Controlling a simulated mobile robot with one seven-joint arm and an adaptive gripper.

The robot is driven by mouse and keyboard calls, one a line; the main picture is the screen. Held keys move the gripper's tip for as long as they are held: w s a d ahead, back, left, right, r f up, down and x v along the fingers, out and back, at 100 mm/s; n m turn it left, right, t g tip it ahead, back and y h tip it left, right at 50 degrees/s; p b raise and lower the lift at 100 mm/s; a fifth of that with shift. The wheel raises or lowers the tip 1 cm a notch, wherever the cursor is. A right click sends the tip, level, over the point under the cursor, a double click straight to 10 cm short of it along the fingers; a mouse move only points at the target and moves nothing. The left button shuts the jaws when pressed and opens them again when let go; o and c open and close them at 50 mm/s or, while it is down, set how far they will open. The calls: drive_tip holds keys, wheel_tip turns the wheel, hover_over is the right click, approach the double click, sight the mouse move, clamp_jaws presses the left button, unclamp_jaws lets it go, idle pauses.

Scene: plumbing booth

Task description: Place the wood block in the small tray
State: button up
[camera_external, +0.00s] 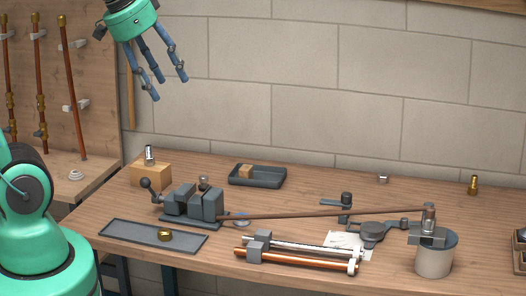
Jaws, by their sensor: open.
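A small wood block (246,171) sits inside the small dark tray (271,180), toward its left end, at the back of the bench. My gripper (170,89) is raised well above the bench at the upper left, in front of the block wall. Its blue fingers are spread, point downward and hold nothing. It is apart from the wood block and the tray, above and to the left of them in the picture.
A larger wooden block (151,177) with a metal fitting on top stands left of the tray. A vise (190,205) holds a long copper pipe (285,214) across the bench. A flat tray (130,231) with a brass ring lies at the front left.

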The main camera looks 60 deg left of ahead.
drive_tip(key=shift+n, duration=0.3)
drive_tip(key=s, duration=0.1)
drive_tip(key=s+d+f, duration=0.1)
drive_tip(key=s+f, duration=0.1)
drive_tip(key=s, duration=0.1)
drive_tip(key=shift+d, duration=0.15)
drive_tip(key=shift+f, duration=0.1)
wheel_tip(320, 180, down, 6)
drive_tip(key=b, duration=0.6)
